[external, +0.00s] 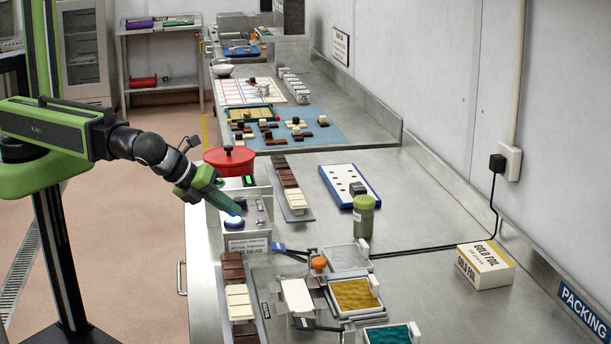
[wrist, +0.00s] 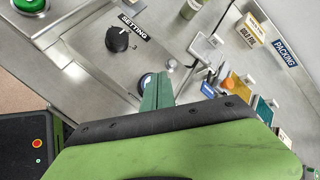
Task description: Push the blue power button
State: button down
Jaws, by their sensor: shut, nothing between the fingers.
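The blue power button (external: 234,221) sits on the near end of the grey control box (external: 246,244). In the wrist view the blue button (wrist: 147,79) shows only in part, beside and behind my fingers. My gripper (external: 237,210) is shut and empty, with its teal fingers pointing down toward the box. In the wrist view the fingertips of my gripper (wrist: 161,76) overlap the button's right side. The tips are very close to the button; I cannot tell whether they touch it.
A red pot (external: 229,160) stands behind the box. Chocolate bars (external: 238,301) lie in front. A green-lidded jar (external: 363,217) stands to the right.

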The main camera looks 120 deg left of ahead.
aim_at(230, 219)
dwell(0.3)
jog(key=shift+r+p, duration=0.4)
jog(key=shift+p, duration=0.1)
jog(key=shift+r, duration=0.15)
notch_tip(230, 219, up, 6)
jog(key=p, duration=0.6)
